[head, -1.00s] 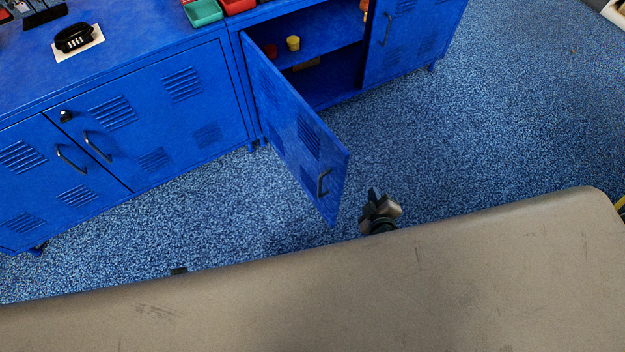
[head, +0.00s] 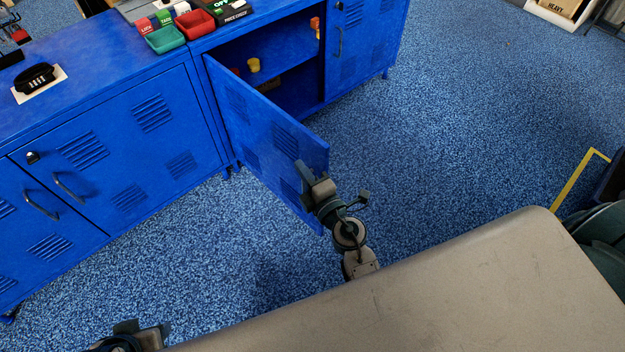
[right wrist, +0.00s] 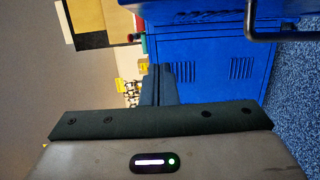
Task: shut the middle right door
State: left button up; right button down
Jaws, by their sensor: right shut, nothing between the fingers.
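The middle right door (head: 262,128) is a blue metal door standing wide open, swung out from the cabinet toward me. Its handle is hidden behind my right gripper in the head view. My right gripper (head: 305,178) is shut and empty, and overlaps the door's free edge; I cannot tell whether it touches. In the right wrist view the shut fingers (right wrist: 163,86) point at blue cabinet fronts, and a dark handle-like bar (right wrist: 262,34) shows at upper right. My left gripper (head: 128,335) is partly in view at the bottom left, its jaws unclear.
The open compartment holds a yellow cup (head: 253,65) on its shelf (head: 285,68). A shut door (head: 352,60) stands to its right and a shut door (head: 120,150) to its left. Red (head: 195,25) and green trays (head: 166,40) sit on top. The blue floor (head: 450,110) is clear at right.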

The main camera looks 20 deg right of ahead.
aim_at(308, 152)
jog(key=shift+w+d, duration=0.5)
jog(key=shift+w, duration=0.35)
jog(key=shift+w+d, duration=0.5)
jog(key=shift+w, duration=0.35)
jog(key=shift+w+d, duration=0.5)
jog(key=shift+w, duration=0.35)
